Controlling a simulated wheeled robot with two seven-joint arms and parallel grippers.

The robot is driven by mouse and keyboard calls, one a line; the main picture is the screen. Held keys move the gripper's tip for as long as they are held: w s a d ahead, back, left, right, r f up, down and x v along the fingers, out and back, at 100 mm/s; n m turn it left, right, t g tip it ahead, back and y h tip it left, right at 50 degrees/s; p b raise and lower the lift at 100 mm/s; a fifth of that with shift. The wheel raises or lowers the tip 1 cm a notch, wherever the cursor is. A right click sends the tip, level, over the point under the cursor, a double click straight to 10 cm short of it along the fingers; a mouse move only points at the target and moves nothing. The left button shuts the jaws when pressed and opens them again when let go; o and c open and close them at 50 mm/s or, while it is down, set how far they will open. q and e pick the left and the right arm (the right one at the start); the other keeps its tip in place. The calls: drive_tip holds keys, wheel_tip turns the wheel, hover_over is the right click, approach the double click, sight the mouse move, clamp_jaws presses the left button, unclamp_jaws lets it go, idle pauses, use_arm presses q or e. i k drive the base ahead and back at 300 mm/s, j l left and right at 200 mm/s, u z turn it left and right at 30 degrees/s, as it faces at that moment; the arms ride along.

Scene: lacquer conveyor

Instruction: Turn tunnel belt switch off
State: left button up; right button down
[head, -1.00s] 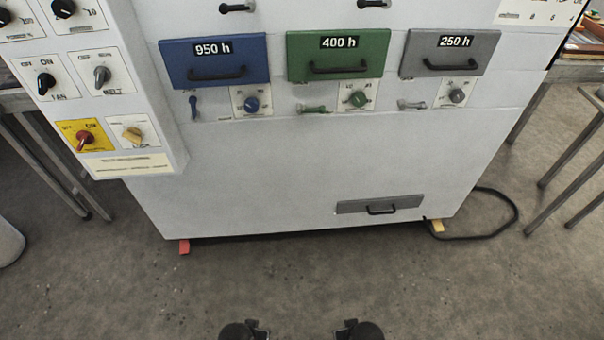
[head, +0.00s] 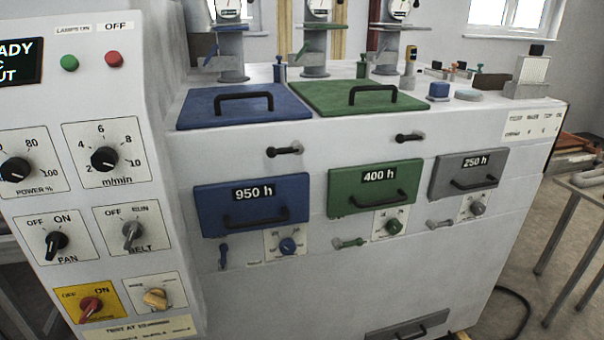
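The belt switch (head: 132,234) is a grey rotary knob on a white plate, on the control panel at the left of the head view. Its plate reads OFF at the upper left, RUN at the upper right and BELT below. The knob's grip leans up and right, towards RUN. Neither of my grippers shows in the current head view, and nothing touches the knob.
Around it are the black fan knob (head: 57,243), the red knob (head: 90,307) on a yellow plate, a beige knob (head: 155,299) and the m/min dial (head: 105,159). Right of the panel, blue (head: 252,204), green (head: 375,187) and grey (head: 465,174) drawers have protruding handles.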

sight(132, 230)
drive_tip(key=u, duration=1.65)
drive_tip(key=k+l+u, duration=0.3)
drive_tip(key=k+l, duration=0.15)
drive_tip(key=k+l+u, duration=0.3)
drive_tip(key=k+l, duration=0.1)
drive_tip(key=k, duration=0.1)
